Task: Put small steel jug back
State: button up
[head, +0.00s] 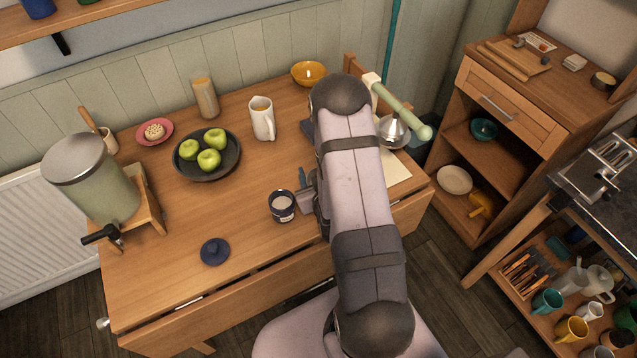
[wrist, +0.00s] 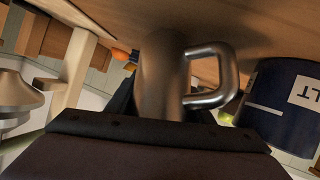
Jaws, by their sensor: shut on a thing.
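The small steel jug (wrist: 160,72) fills the middle of the wrist view, with its looped metal handle (wrist: 232,75) to the right. My gripper (wrist: 165,112) is shut on the jug; its dark fingers are partly hidden behind the gripper body. In the head view my gripper (head: 308,198) is low over the wooden table, just right of a dark blue salt pot (head: 282,212). My arm hides most of the jug there. I cannot tell whether the jug touches the table.
The salt pot also stands close to the jug's handle side in the wrist view (wrist: 285,105). A blue lid (head: 214,251), a bowl of green apples (head: 190,177) and a cream pitcher (head: 262,120) stand left. A lamp (head: 396,130) stands behind my arm. The table's front middle is clear.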

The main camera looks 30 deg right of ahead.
jog(key=shift+c, duration=0.7)
jog(key=shift+r, duration=0.2)
jog(key=shift+r+p, duration=2.45)
jog(key=shift+r, duration=0.45)
jog(key=shift+d, duration=0.1)
